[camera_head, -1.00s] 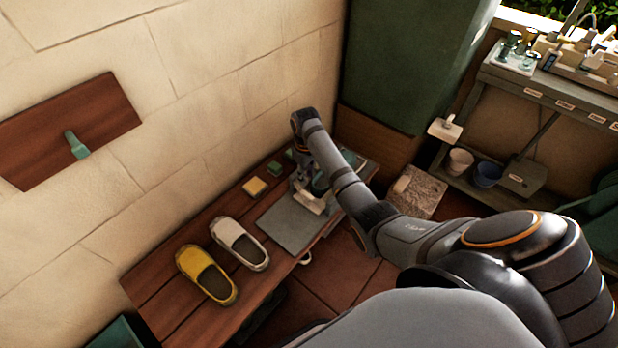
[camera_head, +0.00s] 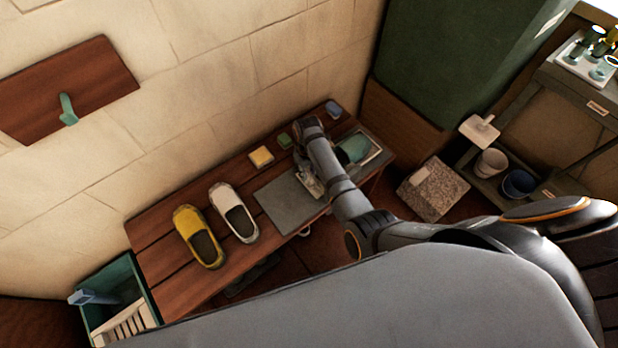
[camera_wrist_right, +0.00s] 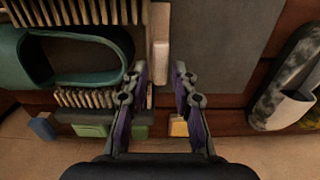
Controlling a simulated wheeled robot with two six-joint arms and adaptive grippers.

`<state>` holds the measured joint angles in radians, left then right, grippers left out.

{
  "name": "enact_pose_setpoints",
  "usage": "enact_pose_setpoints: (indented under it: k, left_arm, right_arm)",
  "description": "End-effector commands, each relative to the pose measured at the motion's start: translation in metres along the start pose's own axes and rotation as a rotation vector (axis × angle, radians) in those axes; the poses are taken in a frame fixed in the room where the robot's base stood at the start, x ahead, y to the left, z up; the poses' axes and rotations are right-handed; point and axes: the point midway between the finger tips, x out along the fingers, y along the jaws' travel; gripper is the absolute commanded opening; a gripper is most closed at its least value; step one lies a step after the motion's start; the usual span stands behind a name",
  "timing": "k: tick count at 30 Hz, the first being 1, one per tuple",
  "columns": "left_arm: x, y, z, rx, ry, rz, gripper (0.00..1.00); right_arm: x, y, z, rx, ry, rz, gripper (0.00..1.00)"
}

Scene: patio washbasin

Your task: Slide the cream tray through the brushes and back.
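A cream bar (camera_wrist_right: 161,40) lies on the bench ahead of my right gripper (camera_wrist_right: 160,85) in the right wrist view. I cannot tell whether it is the tray's handle or edge. The right gripper's fingers are apart, with the bar's near end in line with the gap, closer to the left finger. Bristle rows (camera_wrist_right: 75,12) stand along a teal shoe (camera_wrist_right: 112,75), and more bristles (camera_wrist_right: 88,98) show near the gripper. In the head view the right gripper (camera_head: 309,187) is low over the bench, partly hidden by its arm. The teal shoe (camera_head: 355,148) is beyond it. My left gripper is not in view.
A grey mat (camera_head: 285,207) lies on the wooden bench. A yellow shoe (camera_head: 196,240), a white shoe (camera_head: 232,215) and a yellow sponge (camera_head: 261,156) are on the bench. A teal crate (camera_head: 98,283) stands at its left end. The wall runs behind.

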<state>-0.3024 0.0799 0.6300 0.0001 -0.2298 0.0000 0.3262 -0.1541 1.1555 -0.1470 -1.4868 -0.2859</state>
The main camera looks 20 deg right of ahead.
Motion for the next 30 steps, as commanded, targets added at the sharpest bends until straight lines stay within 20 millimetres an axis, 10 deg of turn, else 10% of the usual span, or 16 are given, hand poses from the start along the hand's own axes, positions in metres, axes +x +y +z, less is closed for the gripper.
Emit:
enact_pose_setpoints:
  k: [6, 17, 23, 30]
  left_arm:
    - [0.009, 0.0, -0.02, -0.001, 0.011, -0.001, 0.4]
    - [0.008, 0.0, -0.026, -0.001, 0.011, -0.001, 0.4]
    - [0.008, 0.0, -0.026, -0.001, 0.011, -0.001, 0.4]
    - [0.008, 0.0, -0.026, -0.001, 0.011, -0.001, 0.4]
  right_arm:
    - [0.036, 0.0, 0.0, 0.0, 0.0, -0.001, 0.26]
    - [0.042, 0.0, 0.0, 0.0, 0.001, -0.001, 0.26]
    - [0.042, 0.0, 0.0, 0.0, 0.001, -0.001, 0.01]
    - [0.042, 0.0, 0.0, 0.0, 0.001, 0.0, 0.0]
